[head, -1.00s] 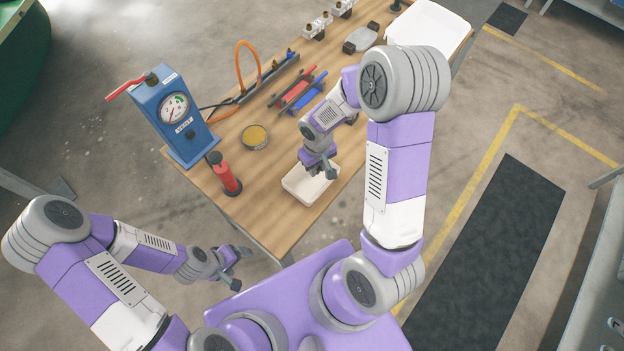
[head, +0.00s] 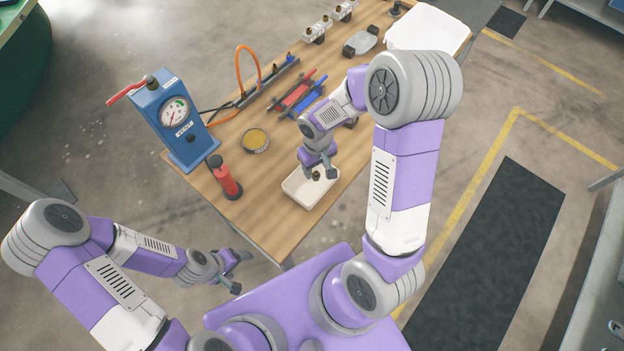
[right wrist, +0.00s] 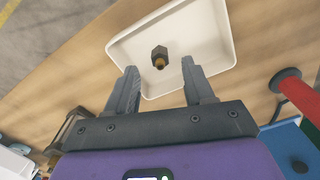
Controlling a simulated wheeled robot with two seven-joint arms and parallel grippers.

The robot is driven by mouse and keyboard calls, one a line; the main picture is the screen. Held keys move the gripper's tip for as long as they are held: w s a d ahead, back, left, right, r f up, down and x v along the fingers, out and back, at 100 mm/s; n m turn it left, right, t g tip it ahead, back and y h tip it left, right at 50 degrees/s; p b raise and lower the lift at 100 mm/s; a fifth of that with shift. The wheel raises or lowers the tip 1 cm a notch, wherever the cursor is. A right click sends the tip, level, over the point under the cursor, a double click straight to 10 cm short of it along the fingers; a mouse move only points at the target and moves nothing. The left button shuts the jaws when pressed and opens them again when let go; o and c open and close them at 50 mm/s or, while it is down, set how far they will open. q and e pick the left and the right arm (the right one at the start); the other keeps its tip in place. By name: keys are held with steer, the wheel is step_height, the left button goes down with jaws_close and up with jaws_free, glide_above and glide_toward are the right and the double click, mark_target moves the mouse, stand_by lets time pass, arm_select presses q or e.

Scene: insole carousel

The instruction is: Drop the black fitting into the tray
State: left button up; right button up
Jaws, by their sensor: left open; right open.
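The white tray (head: 299,195) lies on the wooden table near its front edge. The black fitting (right wrist: 159,55), dark with a brass-coloured end, shows inside the tray's outline in the right wrist view, near the middle of the floor; it is small in the head view (head: 316,175). I cannot tell whether it touches the floor. My right gripper (right wrist: 162,76) is open and empty above the tray, with the fitting apart from its fingers and just beyond the tips. My left gripper (head: 238,271) is open and empty, off the table at the lower left.
A blue gauge box (head: 177,125) and a red cylinder (head: 225,179) stand left of the tray. A round yellow-topped tin (head: 255,139) lies between. Red (head: 294,96) and blue (head: 308,101) tools lie behind. A large white bin (head: 428,27) stands at the far end.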

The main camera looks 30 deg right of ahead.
arm_select(q)
steer(key=shift+r+p, duration=0.35)
steer(key=shift+r, duration=0.1)
arm_select(e)
step_height(320, 180, up, 5)
steer(key=shift+r, duration=0.1)
